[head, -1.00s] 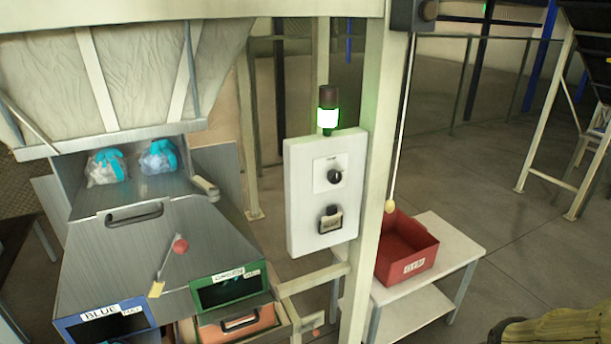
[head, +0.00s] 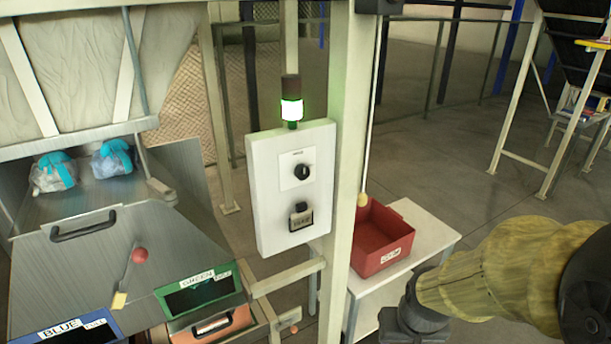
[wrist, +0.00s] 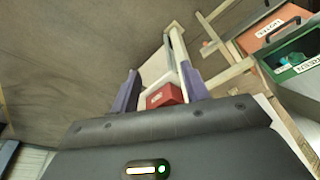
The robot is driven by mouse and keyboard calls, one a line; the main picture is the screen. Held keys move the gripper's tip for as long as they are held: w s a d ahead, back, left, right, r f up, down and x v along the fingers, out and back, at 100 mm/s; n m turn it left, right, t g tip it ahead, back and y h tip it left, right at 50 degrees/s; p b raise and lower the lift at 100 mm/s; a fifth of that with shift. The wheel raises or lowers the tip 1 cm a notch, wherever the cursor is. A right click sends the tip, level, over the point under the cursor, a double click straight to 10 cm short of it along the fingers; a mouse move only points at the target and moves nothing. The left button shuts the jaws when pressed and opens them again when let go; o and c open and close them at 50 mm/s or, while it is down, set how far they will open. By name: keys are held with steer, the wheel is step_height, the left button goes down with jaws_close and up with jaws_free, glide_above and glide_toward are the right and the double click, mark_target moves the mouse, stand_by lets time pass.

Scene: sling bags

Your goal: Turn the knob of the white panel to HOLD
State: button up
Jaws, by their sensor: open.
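The white panel (head: 271,223) is fixed beside a pale upright post in the head view. Its black round knob (head: 302,172) sits on a small white plate in the upper part. The lettering around the knob is too small to read. My gripper is at the lower right in the head view, mostly cut off or hidden by my arm. In the wrist view my gripper (wrist: 160,92) is open and empty, with its two purple-grey fingers apart. The panel's knob does not show in the wrist view.
A black-and-pale labelled part (head: 301,217) sits below the knob. A red bin (head: 381,238) rests on a white table (head: 425,232) right of the post (head: 345,130). A metal chute with blue and green (head: 197,292) openings stands left.

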steer(key=shift+o, duration=1)
steer(key=shift+w+f, duration=0.1)
steer(key=shift+w, duration=0.05)
steer(key=w+a+f+n+t+y, duration=0.1)
steer(key=w+a+n+t+y, duration=0.3)
steer(key=w, duration=0.4)
steer(key=w+a+f+n+t+y, duration=0.1)
steer(key=w+a+n+y, duration=0.1)
steer(key=w+a+n, duration=0.4)
steer(key=w+r+t+y, duration=0.2)
steer(key=w+r+t, duration=0.1)
steer(key=r, duration=0.4)
steer(key=w+r+t+y, duration=0.2)
steer(key=w+r+t, duration=0.2)
steer(key=r, duration=0.4)
steer(key=shift+w+a, duration=0.45)
steer(key=shift+w, duration=0.1)
steer(key=shift+r+p, duration=0.1)
steer(key=shift+p, duration=0.2)
